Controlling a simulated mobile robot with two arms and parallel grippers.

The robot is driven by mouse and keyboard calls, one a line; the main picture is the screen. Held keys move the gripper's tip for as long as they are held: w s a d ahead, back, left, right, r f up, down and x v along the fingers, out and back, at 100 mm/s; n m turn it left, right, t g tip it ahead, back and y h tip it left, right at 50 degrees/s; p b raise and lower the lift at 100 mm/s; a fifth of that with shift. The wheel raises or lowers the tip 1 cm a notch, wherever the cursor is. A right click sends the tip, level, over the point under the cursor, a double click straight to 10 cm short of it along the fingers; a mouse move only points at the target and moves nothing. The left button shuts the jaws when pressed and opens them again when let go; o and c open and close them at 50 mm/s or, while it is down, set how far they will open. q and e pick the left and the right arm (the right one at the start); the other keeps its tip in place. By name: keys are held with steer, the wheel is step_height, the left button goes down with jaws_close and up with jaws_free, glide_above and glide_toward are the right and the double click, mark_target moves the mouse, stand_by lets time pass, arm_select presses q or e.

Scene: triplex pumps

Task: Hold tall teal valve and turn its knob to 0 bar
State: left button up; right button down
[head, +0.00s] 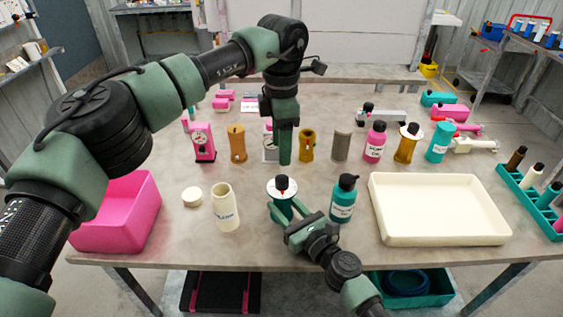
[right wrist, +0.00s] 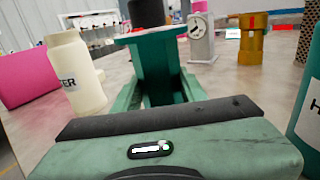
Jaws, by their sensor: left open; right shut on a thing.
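The tall teal valve (head: 281,203) stands upright near the table's front middle. It has a white dial (head: 271,187) and a dark knob (head: 282,181) on top, with a little red beside the knob. The dial reading is too small to make out. My right gripper (head: 284,213) comes from the front right and is shut on the valve's body. In the right wrist view the teal valve (right wrist: 158,62) is between its fingers, with the black knob (right wrist: 147,12) at the top edge. My left gripper (head: 285,160) is open, empty and points down over the valve; its exact height is unclear.
A teal bottle (head: 342,202) stands close right of the valve, and a cream bottle (head: 225,208) stands left. A cream tray (head: 440,237) lies to the right and a pink bin (head: 118,237) at the left edge. Several gauges and cylinders stand in a row behind.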

arm_select(q)
steer(key=shift+r, duration=1.6)
arm_select(e)
steer(key=c, duration=0.7)
jaws_free()
